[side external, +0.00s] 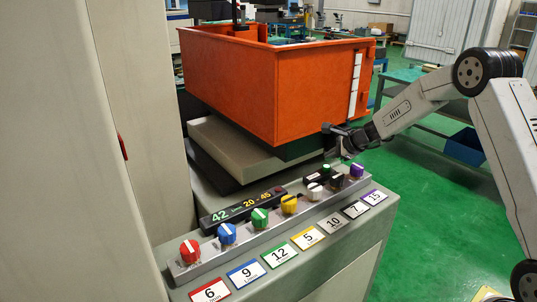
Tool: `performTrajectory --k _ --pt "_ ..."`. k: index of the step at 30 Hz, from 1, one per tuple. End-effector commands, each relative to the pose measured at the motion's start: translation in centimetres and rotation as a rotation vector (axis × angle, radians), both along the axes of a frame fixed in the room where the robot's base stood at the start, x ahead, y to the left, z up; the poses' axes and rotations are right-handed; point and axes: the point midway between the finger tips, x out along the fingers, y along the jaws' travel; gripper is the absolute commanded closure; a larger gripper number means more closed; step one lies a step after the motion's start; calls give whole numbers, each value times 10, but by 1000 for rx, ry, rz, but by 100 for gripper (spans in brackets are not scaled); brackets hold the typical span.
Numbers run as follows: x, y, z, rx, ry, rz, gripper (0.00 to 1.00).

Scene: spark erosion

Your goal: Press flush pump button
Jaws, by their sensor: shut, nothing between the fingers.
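A small green button (326,167) stands on a dark housing (315,178) at the back right of the control ledge; I take it for the flush pump button, though its label is too small to read. My gripper (338,154) is dark and shut, with nothing seen in it. It hangs just above and slightly right of the green button, pointing down to the left. I cannot tell whether the fingertips touch the button.
Several coloured knobs, from a red knob (190,251) to a purple knob (356,171), line the ledge with numbered cards in front. A display (243,208) lies behind them. An orange tank (275,85) rises close behind my gripper. Green floor (440,200) is open at right.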

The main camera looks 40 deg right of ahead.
Motion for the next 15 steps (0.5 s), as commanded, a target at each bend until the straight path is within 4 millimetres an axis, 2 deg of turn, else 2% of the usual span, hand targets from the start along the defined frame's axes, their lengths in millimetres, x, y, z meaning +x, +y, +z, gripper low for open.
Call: performTrajectory --k 15 --pt "0 0 38 0 -3 1 100"
